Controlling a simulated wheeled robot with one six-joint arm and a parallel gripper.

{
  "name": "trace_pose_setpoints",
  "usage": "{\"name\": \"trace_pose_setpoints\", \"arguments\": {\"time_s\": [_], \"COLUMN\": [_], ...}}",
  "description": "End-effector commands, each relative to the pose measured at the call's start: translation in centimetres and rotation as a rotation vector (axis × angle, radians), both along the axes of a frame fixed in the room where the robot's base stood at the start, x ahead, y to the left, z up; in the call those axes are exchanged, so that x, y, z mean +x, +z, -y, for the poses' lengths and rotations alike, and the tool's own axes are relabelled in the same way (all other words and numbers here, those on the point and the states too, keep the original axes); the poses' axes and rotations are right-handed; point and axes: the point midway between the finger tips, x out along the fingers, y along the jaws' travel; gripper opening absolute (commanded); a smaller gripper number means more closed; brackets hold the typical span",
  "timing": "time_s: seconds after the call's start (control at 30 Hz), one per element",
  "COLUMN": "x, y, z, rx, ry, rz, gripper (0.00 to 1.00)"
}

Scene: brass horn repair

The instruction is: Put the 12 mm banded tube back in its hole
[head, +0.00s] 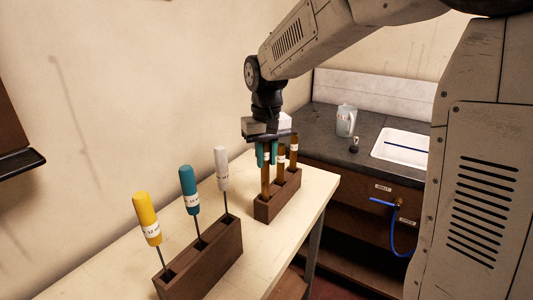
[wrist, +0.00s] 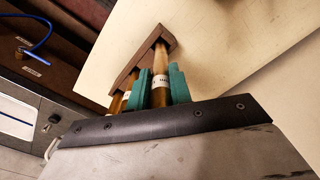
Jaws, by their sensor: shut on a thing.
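My gripper (head: 266,157) has teal fingers and is shut on a brass tube (head: 265,182) with a white band. The tube is upright over the near-left end of the far wooden block (head: 280,204). Its lower end meets the block's top there, but I cannot tell whether it is inside the hole or just above it. In the wrist view the banded tube (wrist: 161,62) runs from between the fingers to the wooden block (wrist: 145,50). Two other banded brass tubes, one in the middle (head: 281,162) and one at the far end (head: 293,150), stand in the same block. The size label is unreadable.
A nearer wooden block (head: 205,262) holds yellow (head: 146,212), teal (head: 188,184) and grey (head: 221,168) handled tools upright. The pale bench top (head: 120,262) is otherwise clear. A counter beyond has a jug (head: 346,121) and a white sink (head: 402,147).

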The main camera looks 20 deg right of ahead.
Motion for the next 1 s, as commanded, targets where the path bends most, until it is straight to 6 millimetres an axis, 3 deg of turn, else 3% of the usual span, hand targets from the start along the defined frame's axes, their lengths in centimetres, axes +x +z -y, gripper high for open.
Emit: {"name": "trace_pose_setpoints", "arguments": {"time_s": [1.0], "x": [0.0], "y": [-2.5], "z": [0.0], "rx": [0.000], "ry": [0.000], "rz": [0.000], "gripper": [0.00]}}
